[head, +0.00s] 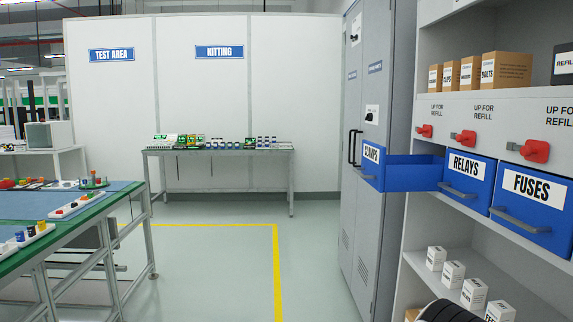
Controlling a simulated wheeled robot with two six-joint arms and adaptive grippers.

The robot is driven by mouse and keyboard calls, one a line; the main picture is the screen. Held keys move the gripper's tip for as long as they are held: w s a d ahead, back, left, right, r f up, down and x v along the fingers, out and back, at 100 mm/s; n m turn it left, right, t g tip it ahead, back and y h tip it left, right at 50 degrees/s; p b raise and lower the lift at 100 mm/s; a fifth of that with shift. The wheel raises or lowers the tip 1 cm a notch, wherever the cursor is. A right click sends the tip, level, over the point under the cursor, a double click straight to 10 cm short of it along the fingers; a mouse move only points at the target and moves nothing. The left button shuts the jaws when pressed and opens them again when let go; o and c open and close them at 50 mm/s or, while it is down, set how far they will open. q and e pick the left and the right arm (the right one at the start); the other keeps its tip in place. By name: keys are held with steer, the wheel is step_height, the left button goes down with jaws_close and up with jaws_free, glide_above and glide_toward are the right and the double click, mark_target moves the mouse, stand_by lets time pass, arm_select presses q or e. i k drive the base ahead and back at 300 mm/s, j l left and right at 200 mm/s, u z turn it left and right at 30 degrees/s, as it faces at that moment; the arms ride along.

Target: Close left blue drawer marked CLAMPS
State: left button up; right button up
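The blue drawer marked CLAMPS (413,178) is at the left of the drawer row in the shelf unit. It is pulled far out; its inner side and the label on its front show. The blue RELAYS drawer (467,181) and the blue FUSES drawer (529,210) stand to its right, with their fronts in line along the unit. Each drawer front has a grey bar handle.
Red handles (463,137) sit above the drawers. Cardboard boxes (507,69) stand on the shelf above, small white boxes (453,274) below. A grey cabinet (374,218) stands behind the open drawer. Clear floor (318,268) lies left; a green-edged table (65,231) stands farther left.

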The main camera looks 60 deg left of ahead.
mark_target(418, 173)
steer(key=i+u, duration=0.15)
steer(key=u, duration=1.45)
steer(key=i+j+z, duration=0.4)
steer(key=i+j, duration=0.15)
